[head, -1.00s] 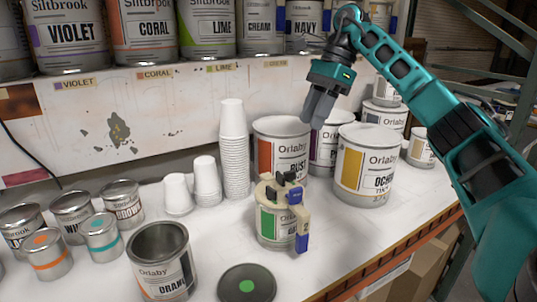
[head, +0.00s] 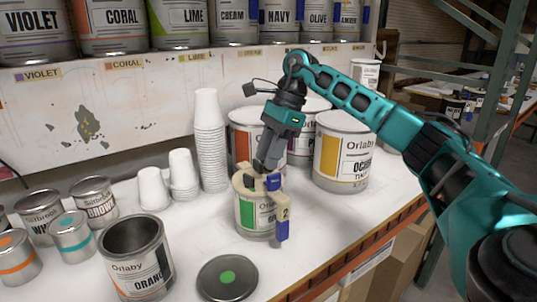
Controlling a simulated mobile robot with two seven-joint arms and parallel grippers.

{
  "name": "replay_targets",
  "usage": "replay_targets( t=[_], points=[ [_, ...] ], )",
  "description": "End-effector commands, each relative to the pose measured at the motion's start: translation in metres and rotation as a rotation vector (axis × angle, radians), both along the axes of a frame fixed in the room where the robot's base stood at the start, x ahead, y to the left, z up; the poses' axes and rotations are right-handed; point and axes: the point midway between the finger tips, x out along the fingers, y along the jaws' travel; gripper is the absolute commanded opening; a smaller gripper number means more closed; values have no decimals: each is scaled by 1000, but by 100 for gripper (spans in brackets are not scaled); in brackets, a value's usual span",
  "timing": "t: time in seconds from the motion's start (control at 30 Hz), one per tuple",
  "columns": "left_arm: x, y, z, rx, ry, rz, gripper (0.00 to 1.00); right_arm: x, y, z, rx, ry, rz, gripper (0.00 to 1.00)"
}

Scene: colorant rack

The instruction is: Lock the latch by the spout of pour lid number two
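Pour lid number two (head: 284,207) is a beige lid with blue parts, marked with a 2, fitted on top of a can with a green label (head: 256,218). A blue latch piece (head: 281,231) hangs on its right front side, and another blue part shows on top. My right gripper (head: 262,166) points down at the top of the lid from behind. Its fingers look close together, but the far one is mostly hidden, and contact with the lid cannot be told. The spout is not clearly seen. My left gripper is out of view.
An open Orange can (head: 137,258) and a loose round lid with a green dot (head: 228,278) stand in front. Stacked white cups (head: 209,140) are at left behind. The Ochre can (head: 341,152) and a Rust can crowd the back right. The table's front edge (head: 370,240) runs close by on the right.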

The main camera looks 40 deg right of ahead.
Motion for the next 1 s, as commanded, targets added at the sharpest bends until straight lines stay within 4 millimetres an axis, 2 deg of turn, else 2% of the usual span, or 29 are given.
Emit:
replay_targets(
  t=[0.27,0.63,1.0],
  points=[
    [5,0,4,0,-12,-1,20,0,1,-1,0,0,0,35],
    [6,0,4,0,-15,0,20,0,1,-1,0,0,0,1],
    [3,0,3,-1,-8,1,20,0,1,-1,1,-1,-4,0]
  ],
)
